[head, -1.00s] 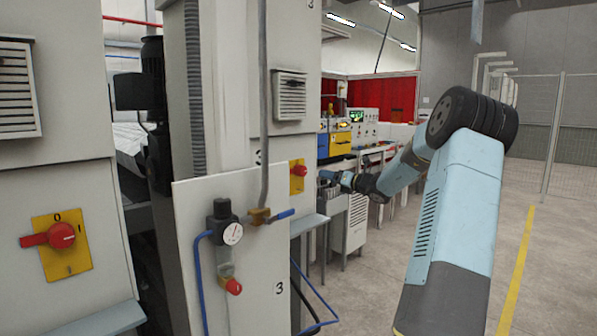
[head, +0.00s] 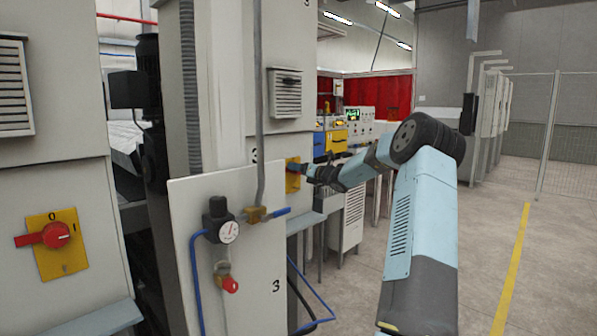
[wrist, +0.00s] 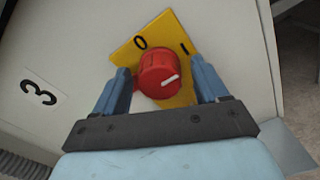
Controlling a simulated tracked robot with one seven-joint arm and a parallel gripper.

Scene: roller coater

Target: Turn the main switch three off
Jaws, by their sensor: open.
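The main switch three is a red rotary knob (wrist: 160,75) on a yellow plate (wrist: 140,48) marked 0 and I, beside a label "3" (wrist: 42,92) in the wrist view. The white line on the knob points toward the right, roughly to the I side and not at the 0. My gripper (wrist: 163,82) is open, with its blue fingers on either side of the knob; I cannot tell whether they touch it. In the head view the yellow plate (head: 292,183) shows on the cabinet side, and my gripper (head: 303,168) covers most of the knob.
A white panel (head: 245,280) with a gauge (head: 229,232), a blue-handled valve (head: 275,214) and a red knob (head: 231,284) stands in front, left of my arm. Another red switch (head: 56,235) is on the left cabinet. Open floor (head: 500,215) lies to the right.

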